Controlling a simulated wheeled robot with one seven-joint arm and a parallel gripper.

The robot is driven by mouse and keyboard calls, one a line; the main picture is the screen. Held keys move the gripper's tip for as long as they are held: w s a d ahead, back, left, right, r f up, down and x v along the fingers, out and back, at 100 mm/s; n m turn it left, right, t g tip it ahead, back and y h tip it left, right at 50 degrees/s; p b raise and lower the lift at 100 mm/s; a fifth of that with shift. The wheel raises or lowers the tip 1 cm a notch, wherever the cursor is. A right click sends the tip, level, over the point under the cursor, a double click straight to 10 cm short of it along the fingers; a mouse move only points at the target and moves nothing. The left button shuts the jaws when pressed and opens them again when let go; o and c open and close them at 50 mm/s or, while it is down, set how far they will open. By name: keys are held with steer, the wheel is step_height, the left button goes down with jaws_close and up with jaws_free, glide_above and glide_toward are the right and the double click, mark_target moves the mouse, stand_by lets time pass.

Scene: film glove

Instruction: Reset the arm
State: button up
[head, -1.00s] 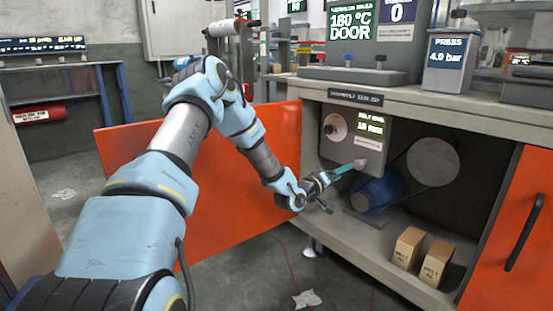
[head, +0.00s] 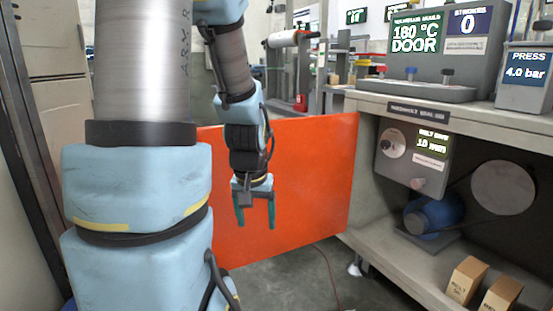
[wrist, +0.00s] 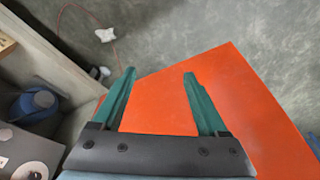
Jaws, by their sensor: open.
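My gripper (head: 255,215) hangs pointing down in front of the open orange door (head: 310,180) in the head view. Its two green fingers are apart with nothing between them. The wrist view shows the same open gripper (wrist: 160,100) above the orange door (wrist: 235,90). My arm is folded on the left side of the head view, with its links upright. The gripper is clear of the cabinet, to the left of its opening.
The open cabinet (head: 385,262) holds a control box (head: 400,165) with a knob (head: 417,184), a blue motor (head: 437,215), a round disc (head: 503,188) and two small cartons (head: 467,280). The countertop carries a display unit (head: 440,50) and a press box (head: 525,85).

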steer(key=s+a+r+g+p, duration=0.1)
steer(key=s+a+r, duration=0.1)
steer(key=s, duration=0.3)
step_height(320, 180, up, 30)
steer(key=p, duration=3)
